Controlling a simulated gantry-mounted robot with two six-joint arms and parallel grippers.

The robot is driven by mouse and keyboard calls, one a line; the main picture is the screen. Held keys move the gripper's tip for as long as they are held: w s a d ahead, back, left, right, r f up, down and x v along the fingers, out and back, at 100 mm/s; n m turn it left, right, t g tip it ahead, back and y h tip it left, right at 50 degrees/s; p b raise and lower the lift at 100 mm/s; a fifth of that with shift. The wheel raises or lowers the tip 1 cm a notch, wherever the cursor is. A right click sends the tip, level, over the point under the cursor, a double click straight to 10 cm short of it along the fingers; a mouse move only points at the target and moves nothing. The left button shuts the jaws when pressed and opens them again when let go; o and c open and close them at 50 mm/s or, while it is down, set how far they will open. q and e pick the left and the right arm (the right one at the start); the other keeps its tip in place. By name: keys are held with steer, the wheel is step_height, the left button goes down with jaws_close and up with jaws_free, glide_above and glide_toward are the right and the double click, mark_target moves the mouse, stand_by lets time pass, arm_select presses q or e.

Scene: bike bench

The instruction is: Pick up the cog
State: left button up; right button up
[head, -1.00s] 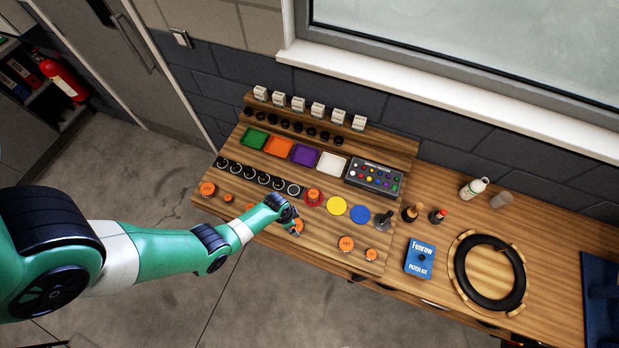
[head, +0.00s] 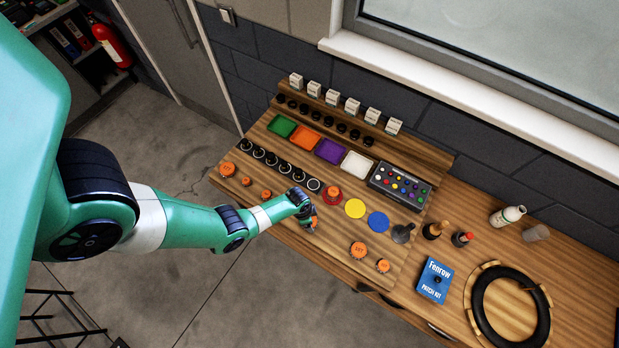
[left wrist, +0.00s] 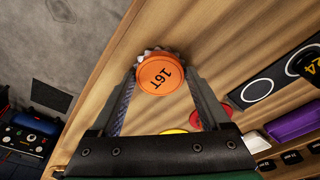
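The cog (left wrist: 160,74) is orange, marked 16T, with grey teeth around its edge. In the left wrist view it sits between the two fingertips of my left gripper (left wrist: 161,84), with the fingers close along its sides. I cannot tell whether they press on it. In the head view the cog (head: 313,224) is partly hidden by my left gripper (head: 310,215), low over the bench's front part. The cog appears to be in its row on the board. My right gripper is in neither view.
Other orange-topped cogs (head: 358,250) lie along the front of the wooden board (head: 335,240). Behind are black rings (head: 285,167), a red disc (head: 333,196), a yellow disc (head: 355,208) and a blue disc (head: 378,221). A blue patch kit (head: 435,279) and a tyre (head: 511,305) are at right.

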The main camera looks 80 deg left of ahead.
arm_select(q)
steer(key=c, duration=0.6)
steer(key=shift+r, duration=0.1)
steer(key=shift+c, duration=0.2)
